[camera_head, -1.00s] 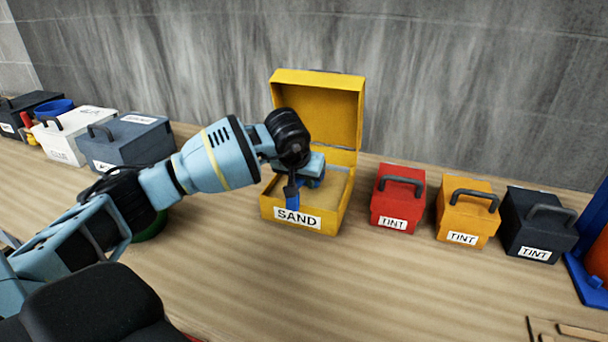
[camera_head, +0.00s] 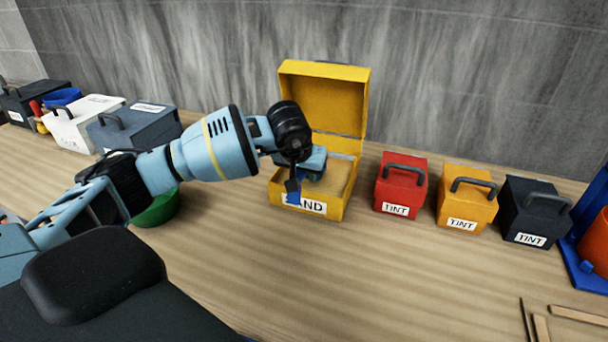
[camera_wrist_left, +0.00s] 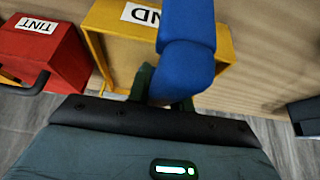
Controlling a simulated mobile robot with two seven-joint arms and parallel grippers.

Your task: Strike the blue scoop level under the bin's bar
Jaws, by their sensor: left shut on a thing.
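The yellow bin (camera_head: 335,207) labelled SAND stands open on the bench, its lid raised at the back, with tan sand (camera_head: 338,178) inside. A thin pale bar (camera_head: 342,157) shows across the bin's rear. My left gripper (camera_head: 292,184) is over the bin's front left part, shut on the blue scoop (camera_head: 294,198). The scoop overlaps the start of the SAND label in the head view. In the left wrist view the blue scoop (camera_wrist_left: 188,50) sits between the dark fingers (camera_wrist_left: 165,88), in front of the yellow bin (camera_wrist_left: 115,50). The scoop's fill is hidden. My right gripper is out of view.
Red (camera_head: 398,190), orange (camera_head: 465,205) and dark (camera_head: 528,218) TINT boxes stand right of the bin. A green bowl (camera_head: 158,210) is partly behind my left arm. Grey (camera_head: 135,128) and white (camera_head: 82,120) boxes stand at left. The bench front is mostly clear.

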